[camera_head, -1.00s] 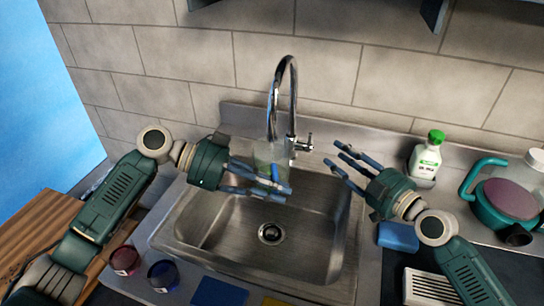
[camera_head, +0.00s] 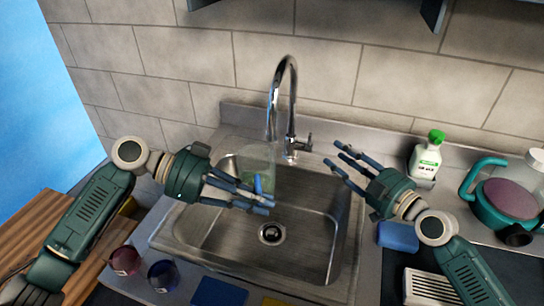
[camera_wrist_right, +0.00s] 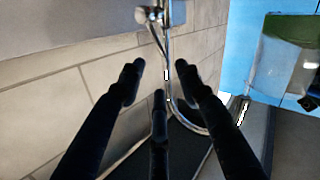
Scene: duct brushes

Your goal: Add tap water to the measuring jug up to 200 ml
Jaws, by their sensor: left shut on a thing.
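The clear measuring jug (camera_head: 259,156) is held over the sink's back left part by my left gripper (camera_head: 262,200), whose fingers are shut on it. Its lower part looks green; the water level and marks are too small to read. The chrome tap (camera_head: 290,95) stands behind the sink, with its spout just behind and above the jug and its lever (camera_head: 306,144) at the right. I see no clear stream. My right gripper (camera_head: 340,162) is open and empty, right of the lever. In the right wrist view its fingers are spread before the tap (camera_wrist_right: 166,45).
The steel sink (camera_head: 290,245) is empty. A red cup (camera_head: 125,260) and a dark blue cup (camera_head: 163,275) stand front left.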

